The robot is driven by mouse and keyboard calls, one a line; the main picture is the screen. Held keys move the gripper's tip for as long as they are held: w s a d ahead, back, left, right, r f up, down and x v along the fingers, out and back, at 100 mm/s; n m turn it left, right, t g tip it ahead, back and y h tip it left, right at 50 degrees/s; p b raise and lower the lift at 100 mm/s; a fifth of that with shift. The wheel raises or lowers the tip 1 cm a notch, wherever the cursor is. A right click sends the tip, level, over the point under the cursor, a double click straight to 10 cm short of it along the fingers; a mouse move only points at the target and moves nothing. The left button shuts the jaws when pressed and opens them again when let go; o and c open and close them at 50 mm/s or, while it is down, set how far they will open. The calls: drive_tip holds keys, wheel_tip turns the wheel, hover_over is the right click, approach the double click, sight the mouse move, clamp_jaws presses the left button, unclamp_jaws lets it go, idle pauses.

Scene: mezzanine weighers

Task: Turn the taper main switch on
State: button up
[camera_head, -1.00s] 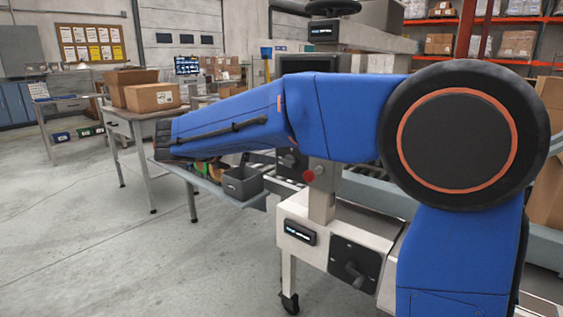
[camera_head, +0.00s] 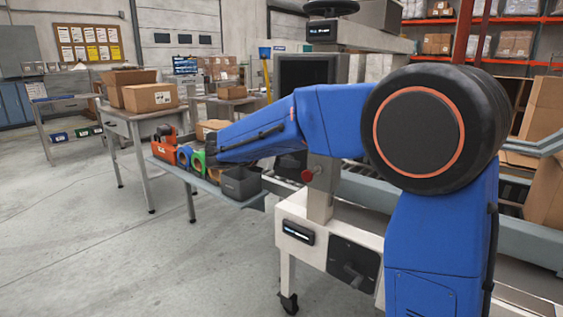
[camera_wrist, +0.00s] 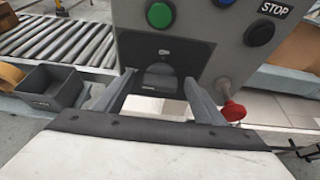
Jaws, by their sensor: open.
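In the wrist view my gripper (camera_wrist: 159,80) is open, with one finger on each side of a dark plate on the grey control panel (camera_wrist: 228,65). The plate carries a rounded grey part (camera_wrist: 160,76) between the fingertips, under a small label; this looks like the main switch, but its on or off position cannot be told. The fingers appear apart from it. A green button (camera_wrist: 160,14) sits above the plate. A dark button (camera_wrist: 259,32) and a STOP label are to the upper right. In the head view my arm hides the panel and my fingers.
A red knob (camera_wrist: 233,110) sticks out close to the right finger; it also shows in the head view (camera_head: 308,175). A dark grey bin (camera_wrist: 50,86) and a roller conveyor (camera_wrist: 55,38) lie to the left. A crank plate (camera_head: 354,268) is on the machine's lower front.

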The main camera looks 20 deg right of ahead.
drive_tip(key=c, duration=1.1)
drive_tip(key=shift+o, duration=0.2)
drive_tip(key=shift+s+d+f+m+t+y, duration=0.25)
drive_tip(key=shift+m+t, duration=0.95)
drive_tip(key=shift+m, duration=1)
drive_tip(key=shift+s+d+f+m+t+y, duration=0.1)
drive_tip(key=shift+s+f+m+t+y, duration=0.15)
drive_tip(key=shift+m+t, duration=1.45)
drive_tip(key=shift+s+d+f+m+t+y, duration=0.3)
drive_tip(key=shift+m+t, duration=0.4)
drive_tip(key=shift+m, duration=2)
drive_tip(key=shift+w+a, duration=0.15)
